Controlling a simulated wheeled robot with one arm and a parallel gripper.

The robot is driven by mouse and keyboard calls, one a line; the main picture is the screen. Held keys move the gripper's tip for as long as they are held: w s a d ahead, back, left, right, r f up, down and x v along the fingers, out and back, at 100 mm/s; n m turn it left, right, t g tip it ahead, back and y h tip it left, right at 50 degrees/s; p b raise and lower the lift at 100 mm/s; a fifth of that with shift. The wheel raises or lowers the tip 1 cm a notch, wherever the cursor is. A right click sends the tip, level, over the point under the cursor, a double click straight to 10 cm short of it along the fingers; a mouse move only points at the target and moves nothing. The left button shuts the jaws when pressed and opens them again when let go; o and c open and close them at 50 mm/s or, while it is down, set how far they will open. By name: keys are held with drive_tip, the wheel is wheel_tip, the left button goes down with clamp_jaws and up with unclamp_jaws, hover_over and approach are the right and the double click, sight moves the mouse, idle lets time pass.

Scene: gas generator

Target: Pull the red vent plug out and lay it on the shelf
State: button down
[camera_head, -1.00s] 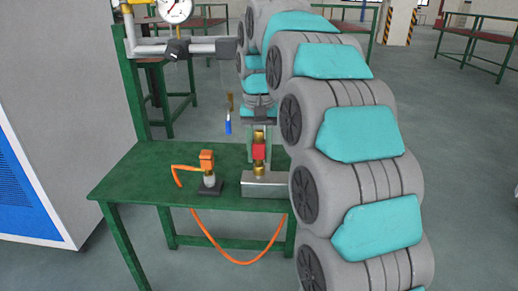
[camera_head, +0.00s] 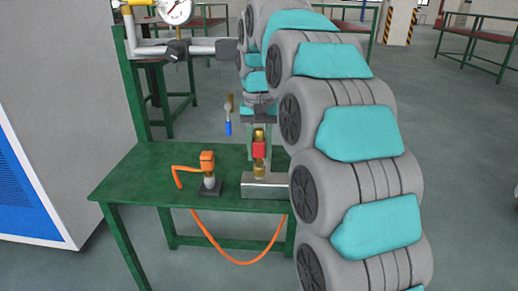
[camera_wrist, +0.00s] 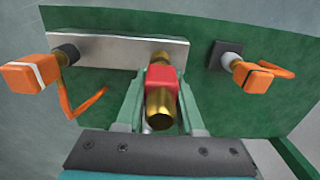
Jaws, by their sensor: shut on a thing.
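The red vent plug (camera_head: 259,150), a red block with brass parts above and below, stands upright over a grey metal block (camera_head: 262,190) on the green shelf (camera_head: 140,175). In the wrist view, the red plug (camera_wrist: 165,76) shows with its brass end toward the camera. My gripper (camera_wrist: 160,105) has its green fingers on both sides of the plug and is shut on it. In the head view, my gripper (camera_head: 259,140) reaches down from above. I cannot tell whether the plug's lower brass end is clear of the block's fitting.
An orange connector (camera_head: 207,162) with an orange cable stands on a dark base left of the block. Another orange connector (camera_wrist: 32,74) shows at left in the wrist view. A blue-handled valve (camera_head: 228,127) hangs above the shelf, near a pipe with a gauge (camera_head: 175,10). The shelf's left part is bare.

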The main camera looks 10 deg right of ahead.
sight(259, 134)
drive_tip(key=shift+r+p, duration=0.55)
drive_tip(key=shift+r, duration=0.4)
drive_tip(key=shift+r, duration=0.35)
drive_tip(key=shift+r+p, duration=0.7)
drive_tip(key=shift+r, duration=0.2)
drive_tip(key=shift+r+p, duration=1)
drive_tip(key=shift+r, duration=0.4)
